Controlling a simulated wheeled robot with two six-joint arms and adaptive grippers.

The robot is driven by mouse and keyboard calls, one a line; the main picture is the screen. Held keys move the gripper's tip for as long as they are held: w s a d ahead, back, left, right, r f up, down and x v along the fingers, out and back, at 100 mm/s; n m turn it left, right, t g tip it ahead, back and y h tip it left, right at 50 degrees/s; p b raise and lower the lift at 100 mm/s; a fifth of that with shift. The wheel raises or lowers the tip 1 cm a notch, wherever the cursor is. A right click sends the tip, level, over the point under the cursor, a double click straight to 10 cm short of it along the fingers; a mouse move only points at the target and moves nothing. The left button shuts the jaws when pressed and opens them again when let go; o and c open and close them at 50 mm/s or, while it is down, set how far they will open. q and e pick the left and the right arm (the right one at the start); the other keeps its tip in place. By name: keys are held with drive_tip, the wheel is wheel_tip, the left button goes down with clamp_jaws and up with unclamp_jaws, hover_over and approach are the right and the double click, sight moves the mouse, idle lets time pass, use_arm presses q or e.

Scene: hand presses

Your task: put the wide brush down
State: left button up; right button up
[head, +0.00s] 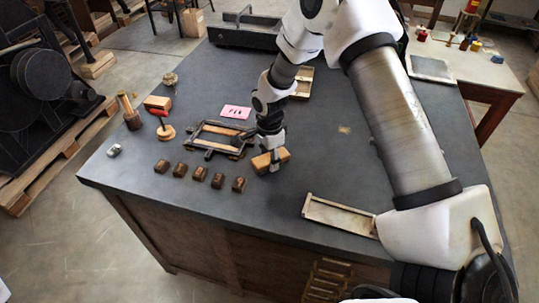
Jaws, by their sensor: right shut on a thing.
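My right gripper (272,165) points down over the dark worktop, near its front edge. It is shut on the wide brush, a light brown wooden block (260,162) that shows on both sides of the fingers. The brush is low, at or just above the worktop; I cannot tell if it touches. The gripper hides its middle. My left gripper is out of view.
A dark frame (218,138) lies just left of the brush. Several small dark blocks (199,173) stand in a row in front of it. A pink card (236,112) lies behind. A shallow tray (340,214) lies right. Worktop (315,160) between is clear.

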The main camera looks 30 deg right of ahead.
sight(269, 158)
drive_tip(key=shift+f, duration=0.45)
drive_tip(key=shift+f, duration=0.1)
drive_tip(key=o, duration=1.1)
wheel_tip(269, 158, up, 11)
drive_tip(key=b, duration=0.3)
drive_tip(key=shift+r, duration=0.65)
